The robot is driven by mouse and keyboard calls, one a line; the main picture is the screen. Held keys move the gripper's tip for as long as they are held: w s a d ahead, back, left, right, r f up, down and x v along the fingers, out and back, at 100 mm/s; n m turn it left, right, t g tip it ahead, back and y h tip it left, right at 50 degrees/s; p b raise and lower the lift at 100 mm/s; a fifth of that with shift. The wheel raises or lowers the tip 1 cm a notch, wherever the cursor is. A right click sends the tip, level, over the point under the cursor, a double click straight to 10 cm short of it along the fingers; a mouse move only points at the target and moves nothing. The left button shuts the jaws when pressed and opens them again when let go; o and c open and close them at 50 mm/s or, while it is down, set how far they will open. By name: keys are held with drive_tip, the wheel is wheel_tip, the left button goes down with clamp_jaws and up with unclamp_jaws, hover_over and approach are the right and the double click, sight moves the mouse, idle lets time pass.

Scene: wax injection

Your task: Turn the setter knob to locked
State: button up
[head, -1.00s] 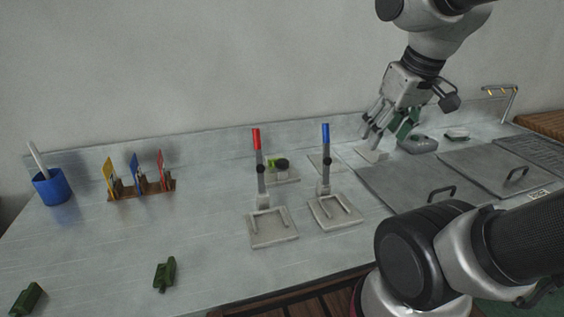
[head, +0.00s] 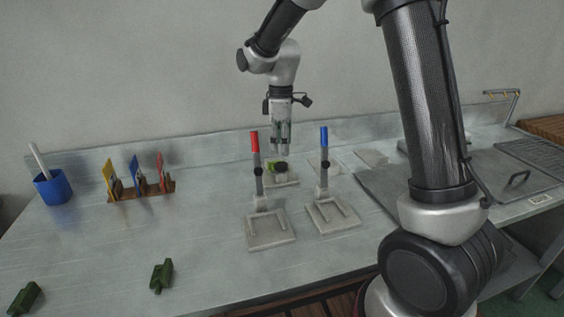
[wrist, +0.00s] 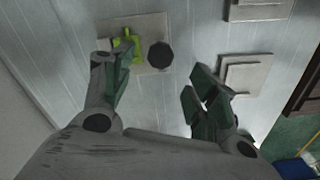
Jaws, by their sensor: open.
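The setter knob (head: 281,168) is a small dark knob on a pale plate (head: 283,182), beside a bright green part (head: 271,166). In the wrist view the dark, many-sided knob (wrist: 160,56) stands on its plate (wrist: 150,24), to the right of the green part (wrist: 124,46). My gripper (head: 280,152) points down just above the knob, apart from it. In the wrist view my gripper (wrist: 158,92) is open and empty, with its fingers spread to either side below the knob. The knob's turn position cannot be read.
A red-handled lever stand (head: 256,165) and a blue-handled one (head: 323,160) rise in front of the knob. A rack with colored tags (head: 140,190) and a blue cup (head: 53,189) stand at left. Green pieces (head: 161,276) lie in front. The middle-left bench is clear.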

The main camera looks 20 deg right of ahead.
sight(281, 164)
wheel_tip(281, 164, down, 6)
drive_tip(key=shift+f, duration=0.25)
drive_tip(key=shift+c, duration=0.4)
drive_tip(key=c, duration=1)
